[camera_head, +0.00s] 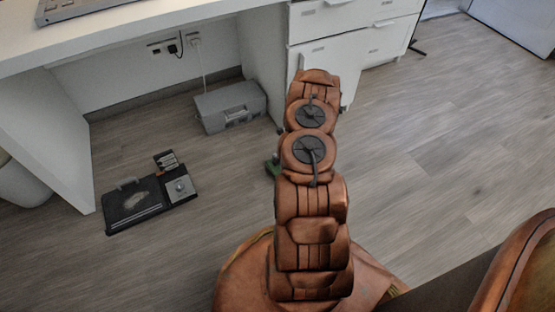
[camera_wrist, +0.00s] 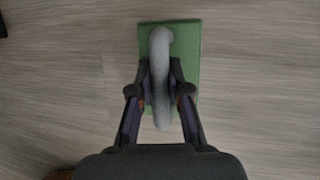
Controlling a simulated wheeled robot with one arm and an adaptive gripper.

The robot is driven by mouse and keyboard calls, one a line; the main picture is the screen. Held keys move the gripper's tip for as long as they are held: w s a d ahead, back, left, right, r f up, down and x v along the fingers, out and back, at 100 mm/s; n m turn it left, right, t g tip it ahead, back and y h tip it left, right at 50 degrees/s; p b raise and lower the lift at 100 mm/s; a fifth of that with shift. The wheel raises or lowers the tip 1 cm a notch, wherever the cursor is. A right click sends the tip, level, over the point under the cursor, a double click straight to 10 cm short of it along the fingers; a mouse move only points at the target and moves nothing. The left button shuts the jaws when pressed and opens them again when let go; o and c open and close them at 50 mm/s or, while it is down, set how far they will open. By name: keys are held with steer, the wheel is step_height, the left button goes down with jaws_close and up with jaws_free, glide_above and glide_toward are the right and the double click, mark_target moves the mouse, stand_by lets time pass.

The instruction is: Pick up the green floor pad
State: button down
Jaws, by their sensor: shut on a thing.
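In the wrist view the green floor pad (camera_wrist: 185,45) is a flat green rectangle with a grey curved handle (camera_wrist: 160,42) standing up from it. My gripper (camera_wrist: 160,82) is shut on the grey handle, with one finger on each side. The near part of the pad is hidden behind the fingers. In the head view only a small green corner of the pad (camera_head: 273,167) shows at the left of my arm, which hides the rest and my gripper. I cannot tell whether the pad touches the floor.
A black tray-like device (camera_head: 135,207) lies on the floor at the left. A grey case (camera_head: 230,108) stands under the white desk (camera_head: 130,38), near the white drawers (camera_head: 350,25). A pale bin (camera_head: 22,185) is at the far left. The floor at the right is clear.

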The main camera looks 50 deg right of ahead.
steer(key=s+a+r+p, duration=0.1)
steer(key=s+a+p, duration=0.3)
steer(key=s, duration=0.8)
steer(key=shift+s+a+r, duration=0.2)
steer(key=shift+s+a, duration=0.2)
steer(key=shift+a, duration=0.8)
steer(key=c, duration=1.7)
jaws_free()
jaws_close()
